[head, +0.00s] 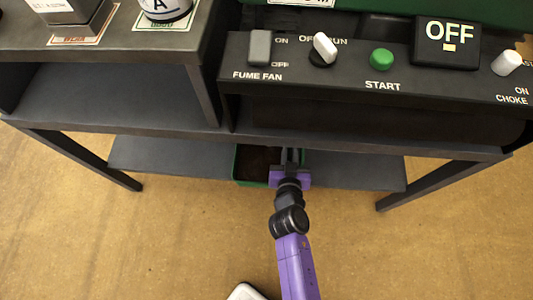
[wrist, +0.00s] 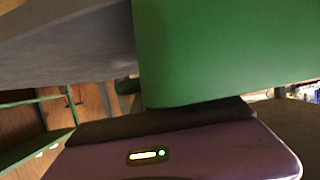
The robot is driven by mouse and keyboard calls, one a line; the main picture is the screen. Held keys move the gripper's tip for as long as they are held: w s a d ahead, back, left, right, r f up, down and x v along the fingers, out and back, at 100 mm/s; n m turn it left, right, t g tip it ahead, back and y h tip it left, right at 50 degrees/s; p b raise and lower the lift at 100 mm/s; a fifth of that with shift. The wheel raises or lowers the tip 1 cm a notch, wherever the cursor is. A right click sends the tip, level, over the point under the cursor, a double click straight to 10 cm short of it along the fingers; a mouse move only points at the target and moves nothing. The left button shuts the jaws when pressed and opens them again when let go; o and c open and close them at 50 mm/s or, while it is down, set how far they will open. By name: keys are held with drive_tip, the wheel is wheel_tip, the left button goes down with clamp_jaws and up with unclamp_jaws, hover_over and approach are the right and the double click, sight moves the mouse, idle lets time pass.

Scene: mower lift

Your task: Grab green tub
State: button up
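The green tub (head: 237,167) sits on the low shelf under the bench, with dark contents inside. The bench edge hides its far part in the head view. My gripper (head: 291,156) is at the tub's right part, with its fingers pointing away from me under the bench. In the wrist view, the tub's smooth green wall (wrist: 225,50) fills the upper right, very close to my purple gripper body and a dark gripper part. The fingertips are mostly hidden, so I cannot tell whether they are closed on the wall.
The low shelf (head: 355,172) has bare room on both sides of the tub. The bench's front edge (head: 400,146) lies close above my gripper. Angled legs (head: 85,160) stand left and right. A control panel with a green START button (head: 382,59) is above.

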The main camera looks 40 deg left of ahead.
drive_tip(key=shift+w+a, duration=0.1)
clamp_jaws()
idle(1.4)
